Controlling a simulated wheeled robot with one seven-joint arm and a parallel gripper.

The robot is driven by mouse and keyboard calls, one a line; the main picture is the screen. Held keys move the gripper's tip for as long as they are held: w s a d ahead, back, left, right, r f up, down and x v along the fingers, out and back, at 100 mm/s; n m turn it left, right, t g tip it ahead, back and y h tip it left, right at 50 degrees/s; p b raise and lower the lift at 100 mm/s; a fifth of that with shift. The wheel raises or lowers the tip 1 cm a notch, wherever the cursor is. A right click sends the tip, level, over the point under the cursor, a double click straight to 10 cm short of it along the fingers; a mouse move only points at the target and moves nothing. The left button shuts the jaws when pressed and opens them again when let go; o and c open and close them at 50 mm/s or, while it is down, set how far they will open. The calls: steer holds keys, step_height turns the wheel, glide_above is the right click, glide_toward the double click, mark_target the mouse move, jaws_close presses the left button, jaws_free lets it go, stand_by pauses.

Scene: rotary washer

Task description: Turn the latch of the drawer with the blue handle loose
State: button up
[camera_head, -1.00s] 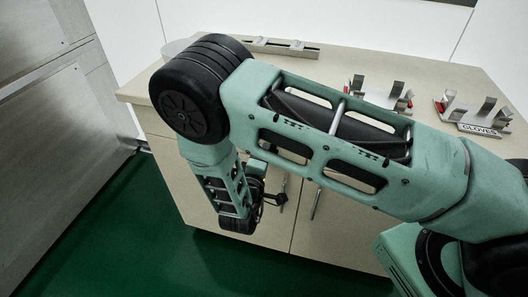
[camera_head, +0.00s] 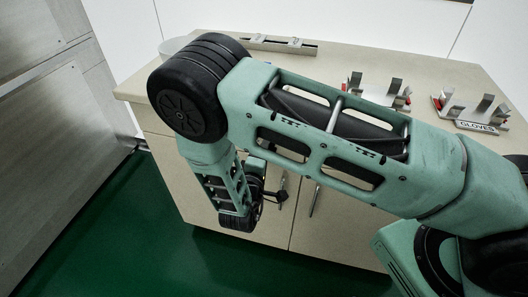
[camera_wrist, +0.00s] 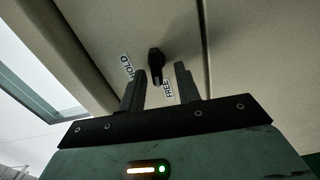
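In the wrist view, a black latch knob (camera_wrist: 155,62) sits on a beige panel, between a HOLD label (camera_wrist: 127,66) on its left and a FREE label (camera_wrist: 168,88) below it on the right. Its lower end points down, closer to FREE. My gripper (camera_wrist: 160,72) is open, with one finger on each side of the knob and gaps showing between. I cannot tell how far the fingertips are from the panel. In the head view, my own arm hides the latch and the gripper fingers. No blue handle is visible in either view.
The beige cabinet (camera_head: 345,238) has upright metal handles (camera_head: 315,201) on its front. Metal holders (camera_head: 376,92) and a GLOVES sign (camera_head: 477,127) stand on its top. A grey metal wall unit (camera_head: 55,130) is at left. Green floor (camera_head: 130,235) is clear between them.

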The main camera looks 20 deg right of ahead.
steer(key=b+v, duration=0.2)
steer(key=v, duration=1.5)
steer(key=shift+s, duration=0.15)
steer(key=shift+a, duration=0.1)
